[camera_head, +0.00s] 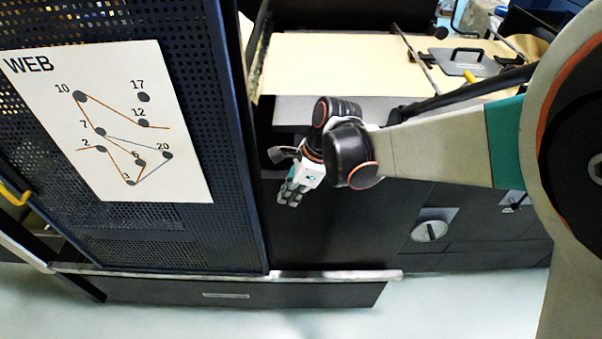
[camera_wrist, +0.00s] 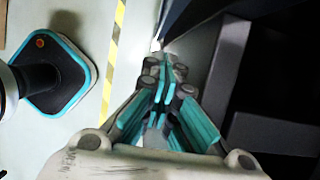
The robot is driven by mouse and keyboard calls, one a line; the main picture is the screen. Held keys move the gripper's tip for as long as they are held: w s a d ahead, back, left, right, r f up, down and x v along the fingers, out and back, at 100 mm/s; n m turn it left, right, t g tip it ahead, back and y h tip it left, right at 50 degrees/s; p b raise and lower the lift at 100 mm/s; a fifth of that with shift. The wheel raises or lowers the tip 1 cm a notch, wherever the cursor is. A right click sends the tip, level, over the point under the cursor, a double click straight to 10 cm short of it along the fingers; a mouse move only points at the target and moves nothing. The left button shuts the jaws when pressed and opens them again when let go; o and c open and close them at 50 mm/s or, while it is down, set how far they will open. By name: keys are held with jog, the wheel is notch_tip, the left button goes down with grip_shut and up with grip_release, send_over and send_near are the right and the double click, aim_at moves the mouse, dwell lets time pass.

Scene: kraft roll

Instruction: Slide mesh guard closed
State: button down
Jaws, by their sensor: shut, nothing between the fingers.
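The mesh guard (camera_head: 195,235) is a dark blue perforated panel at the left in the head view, with a white "WEB" diagram sheet (camera_head: 105,120) on it. It stands upright on a pale rail (camera_head: 335,275) along the machine's front. The opening to its right is uncovered. My gripper (camera_head: 287,199) is shut and empty, to the right of the guard's right edge, with a gap between them. In the wrist view, the teal-padded fingers (camera_wrist: 165,75) are together. A dark edge lies just beyond their tips there; I cannot tell whether they touch it.
A yellow handle (camera_head: 14,195) shows at the far left. A tan sheet (camera_head: 330,65) lies inside the machine behind my arm. A round knob (camera_head: 430,230) is on the lower front.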

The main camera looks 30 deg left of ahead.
aim_at(245, 157)
jog(key=w+d+r+g+y+p, duration=0.1)
jog(key=w+d+r+y+p, duration=0.1)
jog(key=r+p, duration=0.5)
jog(key=w+d+r+g+y+p, duration=0.1)
jog(key=d+r+g+y+p, duration=0.2)
jog(key=r, duration=0.9)
jog(key=shift+t+h, duration=0.6)
jog(key=shift+t, duration=0.1)
jog(key=shift+s+a+r+b+x, duration=0.15)
jog(key=shift+a+r+b+x, duration=0.2)
jog(key=shift+x, duration=1.8)
jog(key=shift+s+a+r+b+x, duration=0.1)
jog(key=shift+a+r+b+x, duration=0.25)
jog(key=shift+x, duration=1.8)
jog(key=shift+s+a+r+b+x, duration=0.2)
jog(key=shift+b+x, duration=0.25)
jog(key=shift+x, duration=1.65)
jog(key=s+a, duration=0.1)
jog(key=a, duration=0.1)
jog(key=s+a, duration=0.1)
jog(key=a, duration=0.1)
jog(key=shift+s, duration=0.35)
